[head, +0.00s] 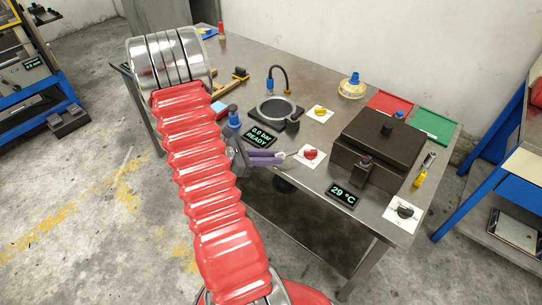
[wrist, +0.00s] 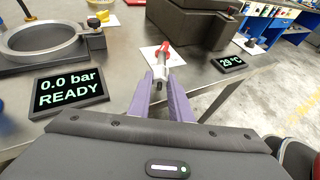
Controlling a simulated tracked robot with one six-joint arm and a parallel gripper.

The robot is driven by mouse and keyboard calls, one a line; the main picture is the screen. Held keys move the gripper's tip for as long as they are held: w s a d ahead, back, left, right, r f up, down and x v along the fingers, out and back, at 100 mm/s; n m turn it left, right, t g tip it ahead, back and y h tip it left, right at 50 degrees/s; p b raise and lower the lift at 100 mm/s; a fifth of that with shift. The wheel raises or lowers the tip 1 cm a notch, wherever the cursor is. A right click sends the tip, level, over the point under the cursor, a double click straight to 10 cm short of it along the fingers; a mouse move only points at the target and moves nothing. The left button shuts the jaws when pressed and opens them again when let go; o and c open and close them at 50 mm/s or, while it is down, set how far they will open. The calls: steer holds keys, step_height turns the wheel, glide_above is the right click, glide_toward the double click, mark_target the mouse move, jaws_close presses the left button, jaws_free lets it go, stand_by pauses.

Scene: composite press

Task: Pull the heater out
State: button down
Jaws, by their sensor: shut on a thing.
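A dark box with a lid (head: 377,145), which looks like the heater, stands on the right of the metal table, behind a display reading 29 °C (head: 342,195). The box is at the top of the wrist view (wrist: 190,25), with a black block on its front. My gripper (head: 283,155) has purple fingers, left of the box and apart from it.
A ring-shaped clamp (head: 276,110) with a hose stands left of the box, near a display reading 0.0 bar READY (head: 260,135). A black knob (head: 405,211) sits at the right front. Red (head: 390,103) and green (head: 434,124) mats lie behind the box.

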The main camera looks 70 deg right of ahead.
steer(key=shift+f, duration=1)
stand_by(0.4)
steer(key=c, duration=1.5)
jaws_free()
steer(key=shift+c, duration=0.2)
steer(key=v, duration=1.3)
steer(key=shift+w+a, duration=0.25)
steer(key=shift+w, duration=0.1)
